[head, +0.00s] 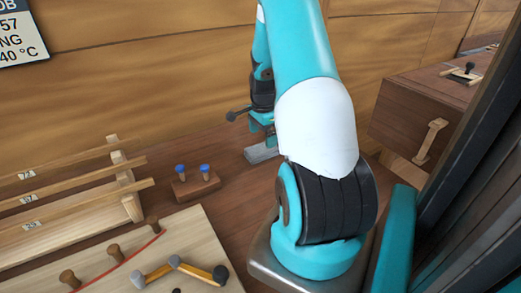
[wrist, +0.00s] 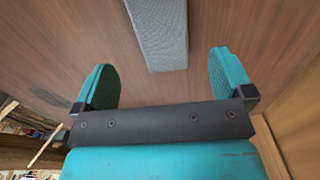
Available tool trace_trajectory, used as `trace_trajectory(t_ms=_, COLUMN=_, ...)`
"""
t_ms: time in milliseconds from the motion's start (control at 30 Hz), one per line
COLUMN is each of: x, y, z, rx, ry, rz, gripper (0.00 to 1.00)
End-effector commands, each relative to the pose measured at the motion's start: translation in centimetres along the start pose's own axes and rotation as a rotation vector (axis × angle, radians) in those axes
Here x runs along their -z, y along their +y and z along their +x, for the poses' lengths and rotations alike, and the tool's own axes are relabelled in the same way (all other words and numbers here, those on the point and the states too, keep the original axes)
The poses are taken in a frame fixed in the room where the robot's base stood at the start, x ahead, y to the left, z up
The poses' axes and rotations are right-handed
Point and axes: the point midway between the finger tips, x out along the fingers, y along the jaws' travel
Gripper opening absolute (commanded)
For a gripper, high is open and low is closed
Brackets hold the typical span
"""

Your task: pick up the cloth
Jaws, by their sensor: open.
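A grey woven cloth (wrist: 160,34), which looks like a long flat folded strip, lies on the brown wooden surface. In the wrist view it runs from the top edge down to just between my two teal fingertips. My gripper (wrist: 162,62) is open and empty, with one finger to each side of the cloth's near end and gaps on both sides. In the head view my gripper (head: 262,133) is partly hidden behind my arm, above a small grey piece of the cloth (head: 259,155). The rest of the cloth is hidden there.
A wooden block with two blue-topped pegs (head: 195,184) stands left of the cloth. A slatted wooden rack (head: 75,195) and a pale board (head: 190,235) with pegs and a folding tool lie further left. A wooden chest (head: 425,118) stands at right. A plank wall is behind.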

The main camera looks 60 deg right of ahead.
Motion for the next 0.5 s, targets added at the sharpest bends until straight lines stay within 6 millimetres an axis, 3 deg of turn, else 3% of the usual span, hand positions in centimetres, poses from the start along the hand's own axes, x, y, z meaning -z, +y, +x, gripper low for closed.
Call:
trace_trajectory(t_ms=267, x=-0.3, y=-0.1, z=2.1, rx=-0.001, ry=-0.001, rz=-0.004, gripper=0.99)
trace_trajectory(t_ms=500, x=-0.4, y=-0.4, z=5.5, rx=-0.001, ry=-0.001, rz=-0.004, gripper=0.99)
